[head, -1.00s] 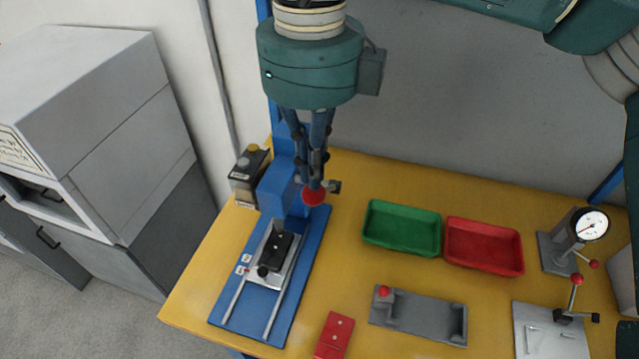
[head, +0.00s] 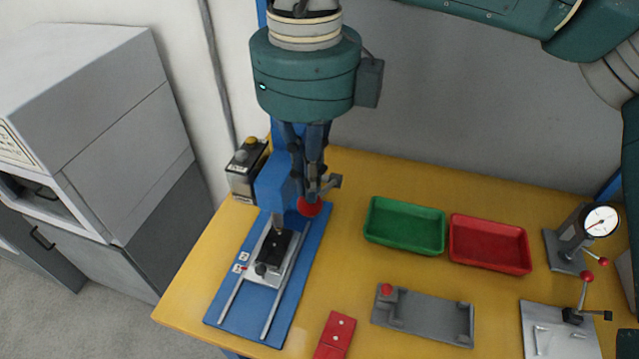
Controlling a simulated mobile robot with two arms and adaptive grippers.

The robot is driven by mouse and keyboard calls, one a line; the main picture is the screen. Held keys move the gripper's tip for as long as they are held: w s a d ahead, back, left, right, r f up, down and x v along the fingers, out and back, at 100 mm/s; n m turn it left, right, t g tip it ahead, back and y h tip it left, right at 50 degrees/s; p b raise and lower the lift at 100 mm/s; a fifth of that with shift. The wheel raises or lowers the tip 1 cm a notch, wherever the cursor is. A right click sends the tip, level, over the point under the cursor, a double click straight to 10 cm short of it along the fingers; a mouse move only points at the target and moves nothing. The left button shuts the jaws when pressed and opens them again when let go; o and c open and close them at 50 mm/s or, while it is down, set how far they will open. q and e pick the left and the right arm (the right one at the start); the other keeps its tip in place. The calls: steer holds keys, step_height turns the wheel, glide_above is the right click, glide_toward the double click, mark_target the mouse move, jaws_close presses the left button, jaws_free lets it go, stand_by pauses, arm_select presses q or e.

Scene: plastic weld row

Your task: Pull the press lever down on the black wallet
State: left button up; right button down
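The black wallet (head: 273,249) lies on the silver sliding plate (head: 290,268) of the blue press (head: 275,188), under the press head. The press lever's red knob (head: 309,207) is low at the press's right side. The press head partly hides the wallet's far end.
A green tray (head: 404,204) and a red tray (head: 490,222) stand right of the press. A grey fixture (head: 425,318), a red wallet (head: 335,335), a dial gauge (head: 600,221) and a lever clamp (head: 573,315) are on the yellow table. A control box (head: 243,174) stands behind the press.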

mark_target(306, 209)
steer(key=shift+w+d+f, duration=0.1)
steer(key=shift+w+f, duration=0.05)
steer(key=shift+f, duration=0.15)
steer(key=shift+s+f+b, duration=0.45)
steer(key=shift+f+b, duration=0.4)
steer(key=shift+b, duration=0.05)
steer(key=shift+s+a+f+b, duration=0.35)
steer(key=shift+s+f+b, duration=0.2)
steer(key=shift+f+b, duration=0.35)
steer(key=shift+r, duration=0.15)
